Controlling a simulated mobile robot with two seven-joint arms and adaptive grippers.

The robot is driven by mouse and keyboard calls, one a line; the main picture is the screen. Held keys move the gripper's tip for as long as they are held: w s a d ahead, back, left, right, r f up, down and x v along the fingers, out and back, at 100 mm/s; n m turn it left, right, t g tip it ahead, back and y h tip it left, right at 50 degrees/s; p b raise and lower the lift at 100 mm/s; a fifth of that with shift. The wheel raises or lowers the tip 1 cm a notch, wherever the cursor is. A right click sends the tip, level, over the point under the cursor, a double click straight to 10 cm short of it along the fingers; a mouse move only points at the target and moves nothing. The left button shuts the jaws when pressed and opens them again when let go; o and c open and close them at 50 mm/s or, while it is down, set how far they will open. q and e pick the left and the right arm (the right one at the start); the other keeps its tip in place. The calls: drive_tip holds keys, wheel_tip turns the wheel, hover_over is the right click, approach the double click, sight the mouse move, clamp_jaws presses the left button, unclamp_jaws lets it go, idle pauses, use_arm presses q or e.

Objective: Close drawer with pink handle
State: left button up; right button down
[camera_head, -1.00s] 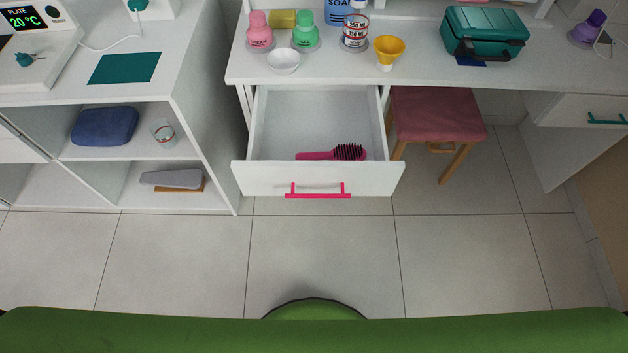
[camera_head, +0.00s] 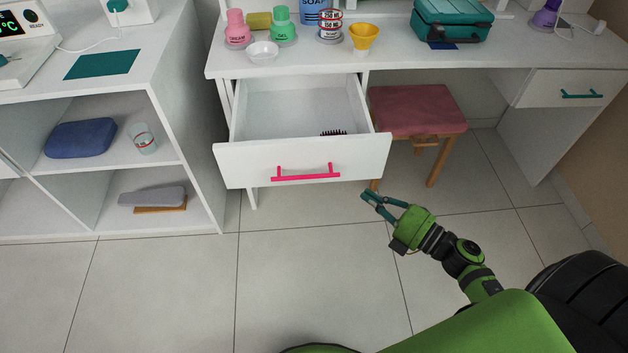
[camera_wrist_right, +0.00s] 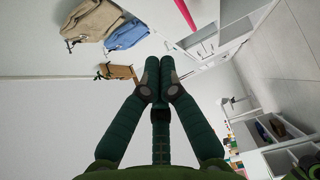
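The white drawer (camera_head: 232,168) with the pink handle (camera_head: 306,175) is pulled out from under the desk, in the middle of the head view. A dark brush shows partly inside it, mostly hidden by the drawer front. My right gripper (camera_head: 368,199) is to the right of and below the drawer front in that view, apart from the handle. In the right wrist view its green fingers (camera_wrist_right: 159,64) meet at the tips with nothing between them. Part of the pink handle (camera_wrist_right: 186,14) shows at the top there. My left gripper is not in view.
A pink-topped stool (camera_head: 415,108) stands right of the drawer. An open shelf unit (camera_head: 192,150) stands at the left. Bottles, a yellow cup (camera_head: 363,38) and a teal case (camera_head: 450,20) stand on the desk (camera_head: 400,57). The tiled floor in front is clear.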

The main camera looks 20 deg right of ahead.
drive_tip(key=p, duration=0.1)
approach(317, 152)
drive_tip(key=a, duration=0.3)
drive_tip(key=shift+w+a+r+n, duration=0.1)
drive_tip(key=shift+w+a+n, duration=0.1)
drive_tip(key=shift+w+n, duration=0.15)
drive_tip(key=w, duration=0.2)
drive_tip(key=w+d, duration=0.1)
drive_tip(key=shift+w, duration=0.4)
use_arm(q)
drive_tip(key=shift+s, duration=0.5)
use_arm(e)
drive_tip(key=shift+w, duration=0.1)
